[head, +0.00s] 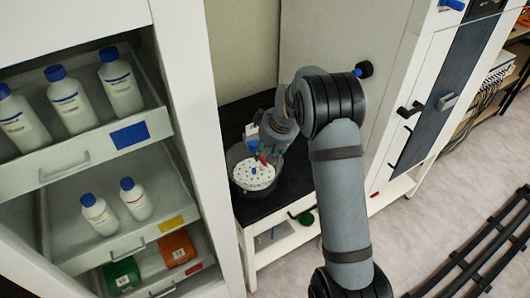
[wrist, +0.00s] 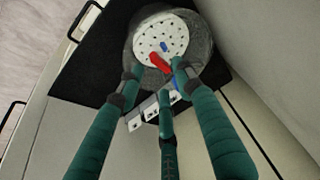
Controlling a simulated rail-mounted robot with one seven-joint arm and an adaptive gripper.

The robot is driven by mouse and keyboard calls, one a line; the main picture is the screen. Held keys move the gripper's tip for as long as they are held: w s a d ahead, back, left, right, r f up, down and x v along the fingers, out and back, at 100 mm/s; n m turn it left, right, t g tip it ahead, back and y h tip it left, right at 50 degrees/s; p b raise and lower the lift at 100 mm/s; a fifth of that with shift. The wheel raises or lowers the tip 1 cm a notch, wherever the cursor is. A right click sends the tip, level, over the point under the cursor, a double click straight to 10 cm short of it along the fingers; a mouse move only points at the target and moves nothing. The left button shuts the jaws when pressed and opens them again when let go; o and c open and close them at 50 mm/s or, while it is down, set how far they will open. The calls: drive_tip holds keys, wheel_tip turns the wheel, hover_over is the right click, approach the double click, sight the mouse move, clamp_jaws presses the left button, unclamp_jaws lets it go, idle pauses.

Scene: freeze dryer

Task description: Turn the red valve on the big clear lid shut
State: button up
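The big clear lid (wrist: 203,30) shows in the wrist view as a round, see-through rim around a white perforated disc (wrist: 150,35). It also shows in the head view (head: 240,152), on a dark surface beside the tall cabinet. The red valve (wrist: 159,63) lies near the lid's edge, with small blue parts beside it. It also shows in the head view (head: 263,160). My gripper (wrist: 160,80) has three green fingers, spread apart and empty. From the wrist view, its fingertips are around the near side of the red valve; I cannot tell whether any touches it.
A shelf unit on the left holds white bottles with blue caps (head: 69,100), and orange (head: 176,249) and green (head: 121,275) boxes. A light cabinet with black handles (head: 410,110) stands on the right. Small white tags (wrist: 150,113) lie near the lid on the dark surface (wrist: 85,75).

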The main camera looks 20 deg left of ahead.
drive_tip(key=shift+p+x, duration=0.4)
drive_tip(key=shift+x, duration=1.45)
drive_tip(key=c, duration=0.8)
clamp_jaws()
